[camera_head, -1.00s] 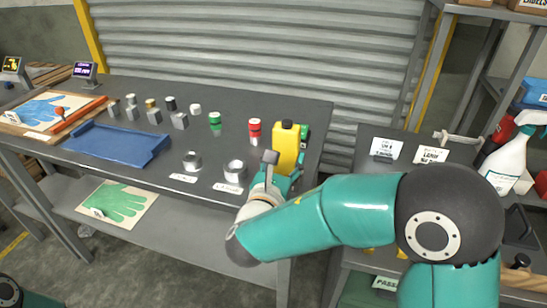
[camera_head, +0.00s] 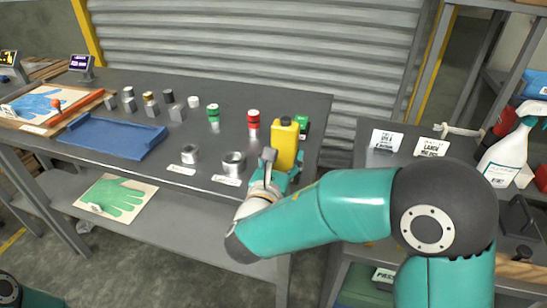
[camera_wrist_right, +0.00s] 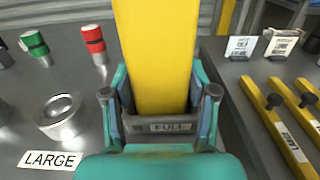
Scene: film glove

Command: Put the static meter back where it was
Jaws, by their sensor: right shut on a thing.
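The static meter appears to be the yellow block (camera_head: 284,146) with a dark knob on top, upright at the right end of the dark workbench. My right gripper (camera_head: 273,178) is around its lower part. In the right wrist view, the yellow body (camera_wrist_right: 157,55) rises between the two fingers of my right gripper (camera_wrist_right: 160,110), which is shut on it. My left gripper is not in view.
Metal rings (camera_head: 234,163) sit by the bench's front edge. A blue tray (camera_head: 110,140) lies left. A second bench with yellow bars (camera_wrist_right: 285,125) and a spray bottle (camera_head: 505,150) stands right.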

